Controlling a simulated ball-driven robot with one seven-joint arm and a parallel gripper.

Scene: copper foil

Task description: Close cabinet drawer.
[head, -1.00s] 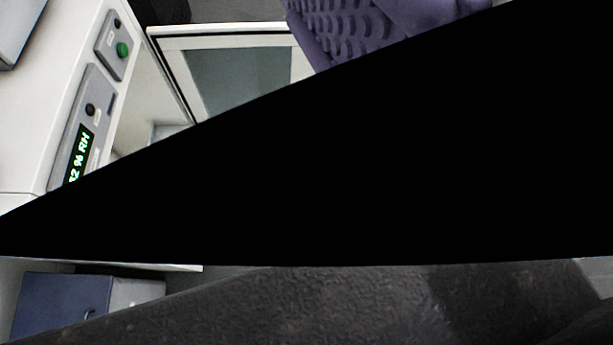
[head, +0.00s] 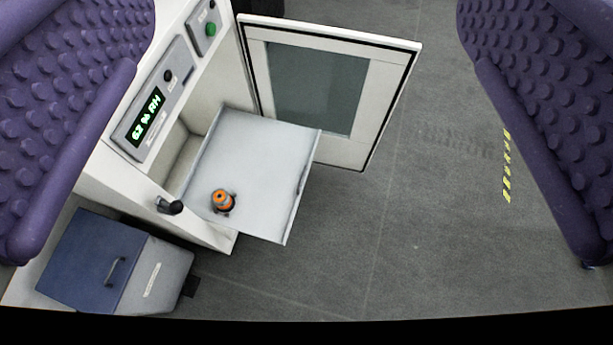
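A white cabinet (head: 222,78) with a humidity readout stands at the left. Its light grey drawer (head: 262,160) is pulled out to the right, with a small dark handle on its outer edge. A small orange and grey object (head: 222,200) sits in the drawer near its lower left side. My gripper (head: 305,250) is wide open and empty, its purple studded fingers at the left and right edges of the picture. The drawer shows between the fingers, and neither finger appears to touch it.
A glazed cabinet door (head: 385,105) stands open behind the drawer. A black knob (head: 171,207) sticks out beside the drawer. A blue box with a handle (head: 90,262) stands at the lower left. Grey floor (head: 430,240) to the right is clear, with yellow marks.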

